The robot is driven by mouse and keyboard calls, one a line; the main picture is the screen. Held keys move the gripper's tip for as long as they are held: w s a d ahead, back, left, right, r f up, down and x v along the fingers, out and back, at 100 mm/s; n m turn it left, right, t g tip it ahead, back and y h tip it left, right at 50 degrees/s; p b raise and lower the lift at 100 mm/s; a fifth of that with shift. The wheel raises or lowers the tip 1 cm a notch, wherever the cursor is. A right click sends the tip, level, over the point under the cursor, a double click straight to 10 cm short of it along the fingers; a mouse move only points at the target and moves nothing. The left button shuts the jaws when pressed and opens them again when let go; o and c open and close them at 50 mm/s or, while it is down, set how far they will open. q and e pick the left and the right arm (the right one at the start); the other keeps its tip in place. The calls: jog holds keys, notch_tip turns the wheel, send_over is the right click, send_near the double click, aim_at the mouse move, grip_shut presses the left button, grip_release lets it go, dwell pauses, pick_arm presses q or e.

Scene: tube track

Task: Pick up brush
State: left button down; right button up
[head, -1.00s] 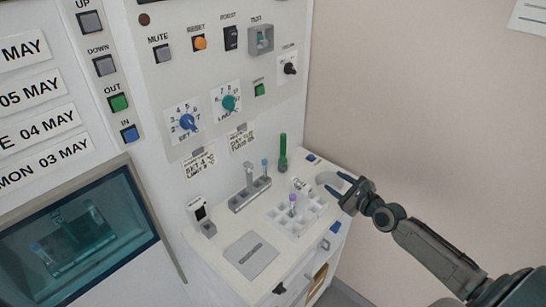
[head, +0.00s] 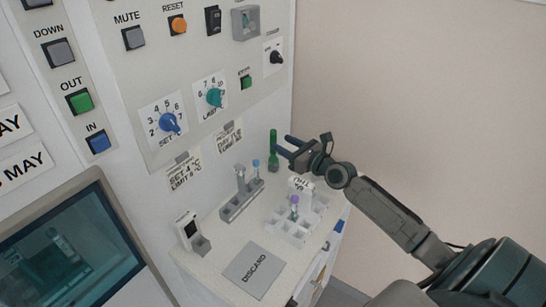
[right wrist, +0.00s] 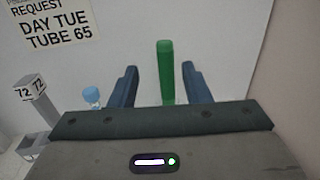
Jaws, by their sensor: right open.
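An upright green handle (head: 273,145), which looks like the brush, stands at the back of the white counter by the wall. My right gripper (head: 284,147) is beside it in the head view, its blue fingers open and pointing at it. In the right wrist view the green handle (right wrist: 166,80) shows between the two open fingers (right wrist: 159,72), apart from both. Its lower end is hidden there behind the gripper body. I cannot tell whether the handle is between the fingertips or still beyond them. My left gripper is not in view.
A grey holder (head: 241,195) with a blue-capped tube stands left of the handle. A white rack (head: 291,230) with a purple-capped tube is in front. A grey DISCARD pad (head: 254,270) lies nearer. The control panel (head: 200,60) rises behind; the beige wall is right.

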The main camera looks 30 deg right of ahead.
aim_at(273, 136)
jog(key=shift+w+a+f, duration=0.1)
jog(key=shift+w, duration=1.25)
jog(key=x, duration=0.3)
jog(key=shift+w, duration=0.3)
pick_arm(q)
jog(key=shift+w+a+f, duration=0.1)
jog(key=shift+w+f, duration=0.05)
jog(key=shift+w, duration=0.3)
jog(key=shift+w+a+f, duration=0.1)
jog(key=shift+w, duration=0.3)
pick_arm(e)
jog(key=shift+s, duration=0.1)
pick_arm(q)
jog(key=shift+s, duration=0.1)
pick_arm(e)
jog(key=shift+c, duration=0.4)
grip_shut()
